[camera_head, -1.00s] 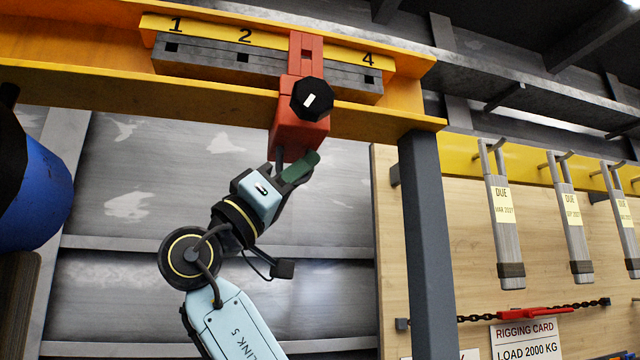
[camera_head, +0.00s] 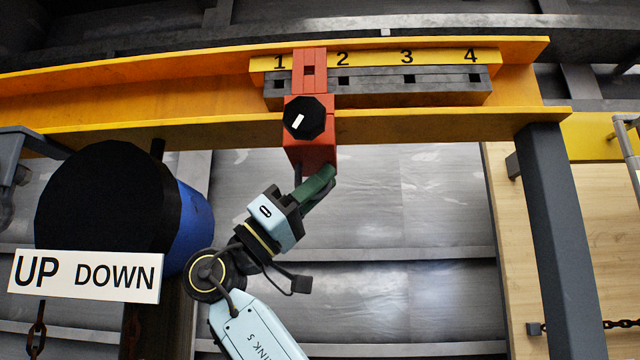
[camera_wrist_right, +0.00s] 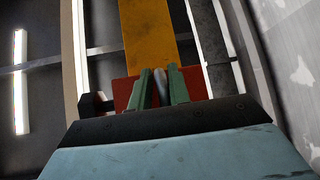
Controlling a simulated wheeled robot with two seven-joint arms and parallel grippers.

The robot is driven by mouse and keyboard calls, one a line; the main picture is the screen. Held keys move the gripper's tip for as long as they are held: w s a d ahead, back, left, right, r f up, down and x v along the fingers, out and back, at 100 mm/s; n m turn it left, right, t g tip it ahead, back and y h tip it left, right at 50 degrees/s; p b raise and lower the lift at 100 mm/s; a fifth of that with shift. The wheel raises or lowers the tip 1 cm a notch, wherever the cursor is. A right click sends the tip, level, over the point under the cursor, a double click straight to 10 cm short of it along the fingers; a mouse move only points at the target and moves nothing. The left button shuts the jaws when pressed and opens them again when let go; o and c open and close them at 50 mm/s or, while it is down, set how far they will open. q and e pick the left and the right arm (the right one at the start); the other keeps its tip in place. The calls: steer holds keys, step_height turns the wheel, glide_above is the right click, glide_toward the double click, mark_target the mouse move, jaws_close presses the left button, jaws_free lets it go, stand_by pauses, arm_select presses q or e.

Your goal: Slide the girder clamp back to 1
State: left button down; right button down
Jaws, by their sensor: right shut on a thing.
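The red girder clamp (camera_head: 312,150) hangs on the yellow girder (camera_head: 420,125), its upper plate between marks 1 and 2 of the number strip (camera_head: 375,62). A black knob (camera_head: 304,118) with a white mark is on its front. My right gripper (camera_head: 316,183) reaches up from below and is shut at the clamp's underside. In the right wrist view the green fingers (camera_wrist_right: 161,88) close around a pale handle or bar (camera_wrist_right: 160,75) below the red body (camera_wrist_right: 122,90). My left gripper is not in view.
A blue drum with a black end (camera_head: 110,200) and an UP DOWN sign (camera_head: 85,276) are at the left, below the girder. A grey post (camera_head: 565,240) stands at the right. The strip right of the clamp is free.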

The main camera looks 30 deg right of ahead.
steer(key=shift+w+t, duration=0.1)
steer(key=shift+t, duration=0.2)
steer(key=c, duration=1.6)
jaws_free()
steer(key=shift+o, duration=0.6)
steer(key=shift+w+d, duration=0.1)
steer(key=shift+w, duration=0.15)
steer(key=shift+s, duration=0.2)
steer(key=shift+w+a+f, duration=0.1)
steer(key=shift+a+f, duration=0.1)
steer(key=b+v, duration=0.3)
steer(key=v, duration=1)
steer(key=shift+d, duration=0.15)
